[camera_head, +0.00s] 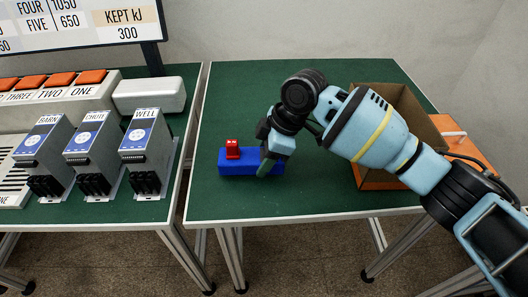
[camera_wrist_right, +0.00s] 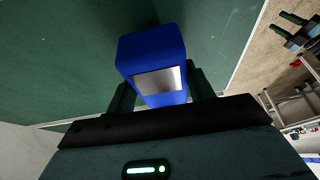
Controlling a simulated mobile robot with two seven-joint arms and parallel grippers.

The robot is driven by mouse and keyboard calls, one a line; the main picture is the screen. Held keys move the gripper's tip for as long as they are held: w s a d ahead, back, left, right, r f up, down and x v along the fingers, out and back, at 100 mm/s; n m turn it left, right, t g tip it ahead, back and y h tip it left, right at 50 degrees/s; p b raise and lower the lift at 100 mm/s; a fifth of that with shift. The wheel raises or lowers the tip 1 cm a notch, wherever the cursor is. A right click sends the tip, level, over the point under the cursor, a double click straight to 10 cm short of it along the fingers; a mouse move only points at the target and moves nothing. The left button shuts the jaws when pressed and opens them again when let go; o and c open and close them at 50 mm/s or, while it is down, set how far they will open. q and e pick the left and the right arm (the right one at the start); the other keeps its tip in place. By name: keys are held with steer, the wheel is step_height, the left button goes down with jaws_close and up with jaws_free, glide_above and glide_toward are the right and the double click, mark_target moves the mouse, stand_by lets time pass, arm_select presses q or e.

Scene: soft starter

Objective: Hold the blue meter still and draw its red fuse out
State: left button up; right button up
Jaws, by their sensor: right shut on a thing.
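The blue meter (camera_head: 245,167) lies on the green right-hand table near its left side. Its red fuse (camera_head: 232,149) stands upright in the meter's top, toward the left end. My right gripper (camera_head: 270,158) is shut on the right end of the meter. In the right wrist view the meter (camera_wrist_right: 152,52) sits between the two dark fingers (camera_wrist_right: 160,95), its grey screen facing the camera; the fuse is hidden there. My left gripper (camera_wrist_right: 291,29) appears small at the upper right of the wrist view, its two prongs apart and empty; the head view does not show it.
An open brown box (camera_head: 422,112) stands behind my right arm, with an orange block (camera_head: 478,148) beside it. On the left table stand several grey units (camera_head: 147,150), a row of orange buttons (camera_head: 92,77) and a screen (camera_head: 75,25). A gap separates the tables. Green surface around the meter is clear.

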steer(key=shift+f, duration=1.05)
stand_by(0.6)
steer(key=o, duration=1.3)
steer(key=shift+r, duration=0.1)
steer(key=v, duration=1.1)
steer(key=shift+d+r, duration=0.15)
steer(key=shift+r, duration=0.25)
